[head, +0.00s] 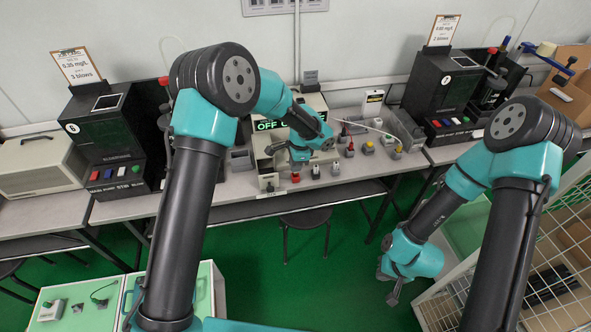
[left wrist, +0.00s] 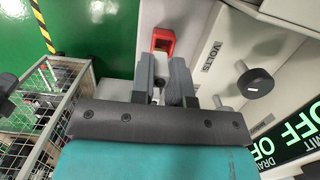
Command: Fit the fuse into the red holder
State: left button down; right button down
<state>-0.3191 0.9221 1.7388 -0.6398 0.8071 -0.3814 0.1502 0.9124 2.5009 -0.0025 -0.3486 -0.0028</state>
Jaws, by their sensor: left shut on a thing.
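The red holder (head: 295,178) sits at the front of the workbench, just below my left gripper (head: 297,164) in the head view. In the left wrist view the red holder (left wrist: 163,40) is a red block with a dark opening, straight beyond the fingertips. My left gripper (left wrist: 163,66) has its two grey fingers close together on a small thing, taken to be the fuse, mostly hidden between them. I cannot tell whether it touches the holder. My right gripper (head: 393,292) hangs low at the right, away from the bench, too small to judge.
A tester panel with an OFF display (head: 275,124) and black knobs (left wrist: 254,83) stands close beside the left gripper. Several small holders and a grey bin (head: 405,128) are to the right. A wire cage (head: 480,285) is near my right arm.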

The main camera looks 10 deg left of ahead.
pick_arm(q)
jog(key=shift+w, duration=0.2)
jog(key=shift+w+f, duration=0.1)
jog(key=shift+f, duration=1.7)
jog(key=shift+f, duration=0.1)
jog(key=c, duration=1.1)
grip_release()
